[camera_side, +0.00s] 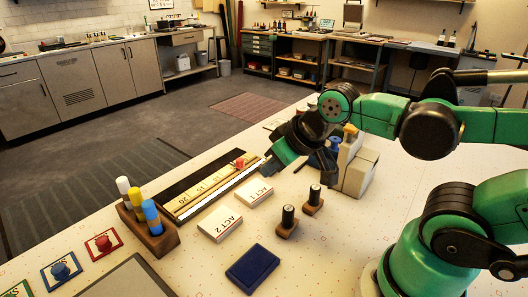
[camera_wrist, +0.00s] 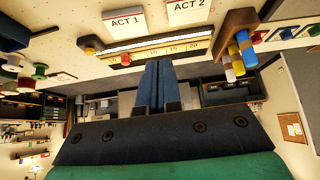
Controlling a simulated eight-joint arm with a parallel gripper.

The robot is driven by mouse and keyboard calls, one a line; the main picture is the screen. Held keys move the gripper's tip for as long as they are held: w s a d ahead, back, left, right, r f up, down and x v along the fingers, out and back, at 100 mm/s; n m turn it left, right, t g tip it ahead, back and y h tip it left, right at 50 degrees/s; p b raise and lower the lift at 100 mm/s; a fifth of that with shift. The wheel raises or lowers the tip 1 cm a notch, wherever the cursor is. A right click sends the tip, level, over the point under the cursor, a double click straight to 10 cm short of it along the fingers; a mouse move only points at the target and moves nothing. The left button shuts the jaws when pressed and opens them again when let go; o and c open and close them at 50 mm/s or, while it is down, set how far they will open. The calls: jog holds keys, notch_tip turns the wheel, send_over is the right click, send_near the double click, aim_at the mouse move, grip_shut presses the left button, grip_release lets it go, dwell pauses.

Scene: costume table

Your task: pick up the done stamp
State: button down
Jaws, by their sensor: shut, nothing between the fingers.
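Two stamps with black handles and wooden bases, a nearer one (camera_side: 287,222) and a farther one (camera_side: 312,200), stand upright on the table in the side view. I cannot read a label to tell which is the done stamp. A dark blue ink pad (camera_side: 252,268) lies in front of them. My gripper (camera_side: 266,168) is above the table near the ruler's far end, up and left of the stamps and apart from them. In the wrist view the blue fingers of my gripper (camera_wrist: 155,85) are together and empty. The two black stamps are not clear there.
The ACT 1 card (camera_side: 254,192) and ACT 2 card (camera_side: 220,223) lie beside the ruler tray (camera_side: 190,207). A wooden marker holder (camera_side: 152,237) stands left. A pale block (camera_side: 355,172) stands behind the stamps.

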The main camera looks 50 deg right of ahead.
jog(key=c, duration=1.5)
grip_release()
jog(key=o, duration=1)
jog(key=n+g+y, duration=0.1)
jog(key=n+g, duration=0.4)
jog(key=n, duration=0.3)
send_over(289, 208)
jog(key=f, duration=0.5)
jog(key=shift+d, duration=0.2)
jog(key=shift+s+f+n+g, duration=0.3)
jog(key=shift+n+g, duration=0.2)
jog(key=shift+n, duration=0.4)
jog(key=shift+w+a+f, duration=0.15)
jog(key=shift+f, duration=1.2)
jog(key=shift+w+a+f, duration=0.1)
jog(key=shift+w+f, duration=0.05)
jog(key=shift+f, duration=1.2)
